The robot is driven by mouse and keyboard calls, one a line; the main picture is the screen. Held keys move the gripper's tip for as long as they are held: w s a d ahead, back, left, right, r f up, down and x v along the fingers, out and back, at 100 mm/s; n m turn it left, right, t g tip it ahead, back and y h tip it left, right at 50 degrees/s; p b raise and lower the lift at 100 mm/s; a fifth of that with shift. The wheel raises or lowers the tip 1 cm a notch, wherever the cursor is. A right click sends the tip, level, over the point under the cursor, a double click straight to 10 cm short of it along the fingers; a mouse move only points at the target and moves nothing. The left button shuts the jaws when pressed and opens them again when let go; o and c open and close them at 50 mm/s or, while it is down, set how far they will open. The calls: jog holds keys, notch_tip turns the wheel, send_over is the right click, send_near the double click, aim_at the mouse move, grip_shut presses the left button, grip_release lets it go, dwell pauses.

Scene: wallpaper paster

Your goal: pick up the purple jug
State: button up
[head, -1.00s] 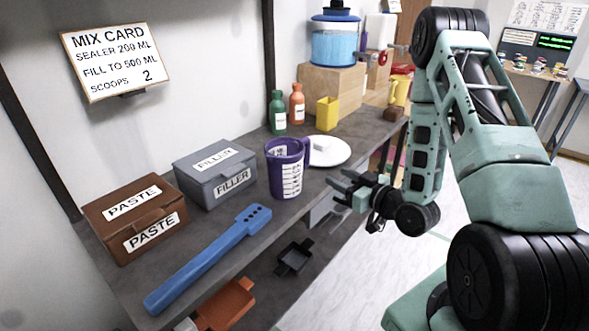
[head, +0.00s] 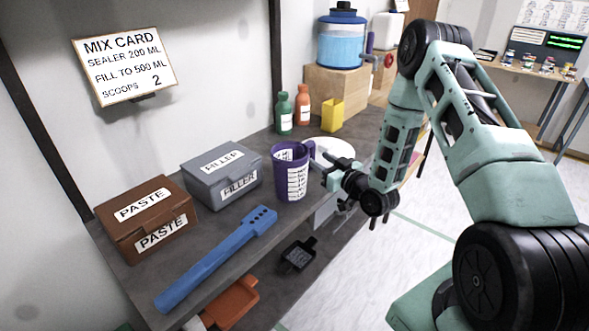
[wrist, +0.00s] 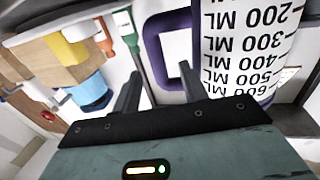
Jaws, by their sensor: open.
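The purple jug (head: 291,180) stands upright on the grey bench, with a white measuring scale on its side and its handle toward my gripper. My gripper (head: 328,173) is open and empty, just right of the jug in the head view. In the wrist view the jug's scale (wrist: 250,45) fills the upper right, upside down. The purple handle (wrist: 158,50) shows as a loop ahead of and between the two fingers of my gripper (wrist: 162,88). I cannot tell whether a finger touches the handle.
A white plate (head: 335,148) lies close behind my gripper. A grey filler box (head: 222,190), brown paste box (head: 150,235) and blue paddle (head: 215,262) lie left of the jug. Green (head: 284,118) and orange (head: 303,108) bottles and a yellow cup (head: 332,115) stand behind.

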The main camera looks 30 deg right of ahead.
aim_at(314, 155)
jog(key=w+p, duration=0.1)
jog(key=w, duration=0.4)
jog(key=shift+a+p, duration=0.2)
jog(key=shift+p, duration=0.1)
grip_shut()
jog(key=shift+r, duration=0.1)
